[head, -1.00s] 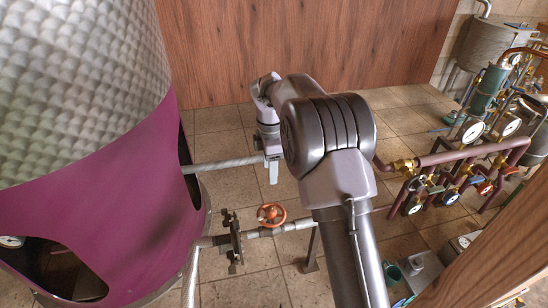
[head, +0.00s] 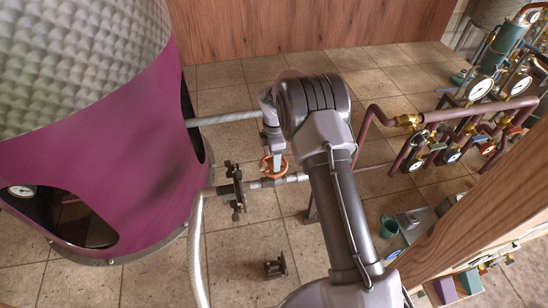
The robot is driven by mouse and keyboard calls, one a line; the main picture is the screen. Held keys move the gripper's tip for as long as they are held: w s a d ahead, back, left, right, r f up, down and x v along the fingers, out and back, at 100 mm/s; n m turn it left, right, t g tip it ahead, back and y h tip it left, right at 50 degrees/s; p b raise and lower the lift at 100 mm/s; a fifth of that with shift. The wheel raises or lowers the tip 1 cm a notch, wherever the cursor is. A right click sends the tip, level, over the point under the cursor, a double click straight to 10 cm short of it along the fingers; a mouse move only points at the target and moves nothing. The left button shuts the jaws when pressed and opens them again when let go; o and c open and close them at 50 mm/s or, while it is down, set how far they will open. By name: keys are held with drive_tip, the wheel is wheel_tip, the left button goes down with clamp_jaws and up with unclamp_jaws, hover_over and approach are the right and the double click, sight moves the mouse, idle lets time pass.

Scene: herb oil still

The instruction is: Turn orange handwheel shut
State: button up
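The orange handwheel (head: 267,166) sits on a grey horizontal pipe (head: 290,179), just right of a dark flange (head: 235,186). My gripper (head: 277,168) points down and overlaps the handwheel's right part in the head view. The wheel's left rim shows; its right part is partly hidden behind the gripper. I cannot tell whether the gripper touches the wheel or is only in front of it. The fingers are too small and too much in line to show their opening.
A large vessel with a purple skirt (head: 120,190) stands at left. A braided hose (head: 195,255) hangs beside it. Purple pipework with gauges (head: 460,115) stands at right. A wooden post (head: 490,200) crosses the lower right. A small dark fitting (head: 275,268) lies on the tiled floor.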

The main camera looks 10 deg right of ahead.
clamp_jaws()
idle(0.4)
drive_tip(key=m+b, duration=0.2)
drive_tip(key=m, duration=0.2)
drive_tip(key=shift+f+b, duration=0.15)
drive_tip(key=shift+b, duration=0.15)
drive_tip(key=m+b, duration=0.2)
drive_tip(key=m, duration=0.4)
drive_tip(key=shift+m+b, duration=0.3)
drive_tip(key=shift+b, duration=0.05)
drive_tip(key=m+b, duration=0.2)
drive_tip(key=m, duration=0.3)
drive_tip(key=shift+s+a, duration=0.1)
drive_tip(key=m, duration=0.3)
drive_tip(key=m+b, duration=0.1)
drive_tip(key=m, duration=0.1)
drive_tip(key=shift+r+m+b, duration=0.2)
drive_tip(key=shift+m+b, duration=0.1)
drive_tip(key=shift+m, duration=0.1)
